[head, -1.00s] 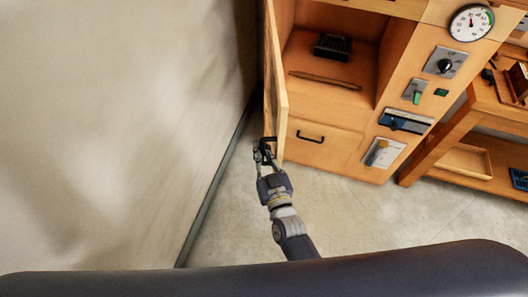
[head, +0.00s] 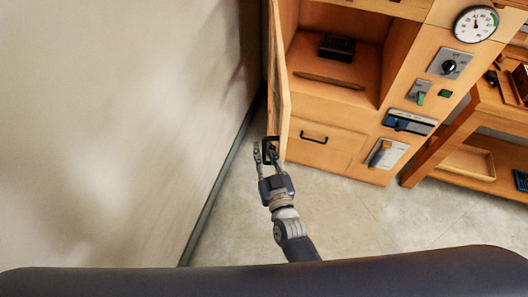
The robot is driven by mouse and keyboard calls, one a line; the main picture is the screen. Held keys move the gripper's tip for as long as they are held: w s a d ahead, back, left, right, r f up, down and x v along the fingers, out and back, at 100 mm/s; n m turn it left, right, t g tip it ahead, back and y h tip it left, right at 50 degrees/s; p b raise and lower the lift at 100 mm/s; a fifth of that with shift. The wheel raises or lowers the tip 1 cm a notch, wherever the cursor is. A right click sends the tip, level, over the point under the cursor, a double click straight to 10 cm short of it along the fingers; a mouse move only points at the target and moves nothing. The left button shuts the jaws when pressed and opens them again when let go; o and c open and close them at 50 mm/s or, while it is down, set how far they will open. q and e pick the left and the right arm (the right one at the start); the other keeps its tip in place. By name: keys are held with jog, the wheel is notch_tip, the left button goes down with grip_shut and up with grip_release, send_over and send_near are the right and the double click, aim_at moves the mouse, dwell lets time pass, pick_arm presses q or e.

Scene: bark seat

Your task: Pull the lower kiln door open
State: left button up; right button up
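The lower kiln door (head: 281,95) is a wooden panel seen almost edge-on. It stands swung wide open at the left of the wooden kiln, close to the wall, and the compartment (head: 350,58) behind it shows. Its dark handle (head: 268,143) is near the panel's bottom end in the picture. My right gripper (head: 264,150) is at this handle with its fingers spread, one to the left of the handle and one by it. Whether a finger touches the handle I cannot tell. My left gripper is out of view.
A black box (head: 336,47) and a thin stick (head: 330,80) lie in the compartment. A drawer front (head: 330,149) with a black handle is below. A pale wall (head: 120,130) is close on the left. A wooden bench (head: 455,140) stands right. The floor before the kiln is clear.

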jog(key=v, duration=1.2)
jog(key=shift+o, duration=0.2)
jog(key=shift+s, duration=0.1)
